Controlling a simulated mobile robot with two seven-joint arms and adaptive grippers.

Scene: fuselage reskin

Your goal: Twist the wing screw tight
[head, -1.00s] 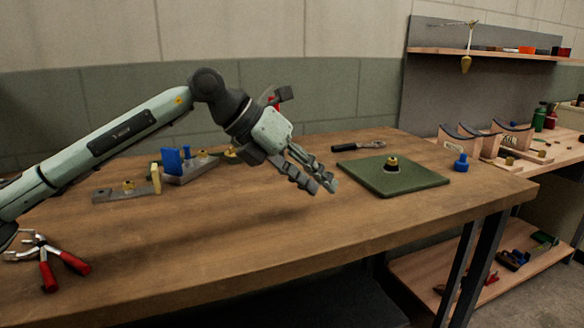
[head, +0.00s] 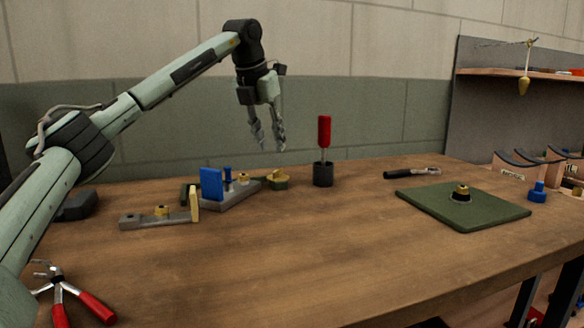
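A small brass piece (head: 278,178) with a wing-like top sits on an olive block near the back of the wooden bench; it may be the wing screw, but it is too small to be sure. My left gripper (head: 268,143) hangs above and a little behind or over it, fingers pointing down. Its two fingers are apart with nothing between them. A clear gap shows between the fingertips and the brass piece. My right gripper is not in view.
A red-handled tool (head: 324,133) stands in a black holder (head: 323,174) right of the brass piece. A grey fixture with a blue block (head: 211,184) is left of it. A green mat (head: 420,196), ratchet (head: 412,173) and red-handled pliers (head: 95,306) lie on the bench. The front middle is clear.

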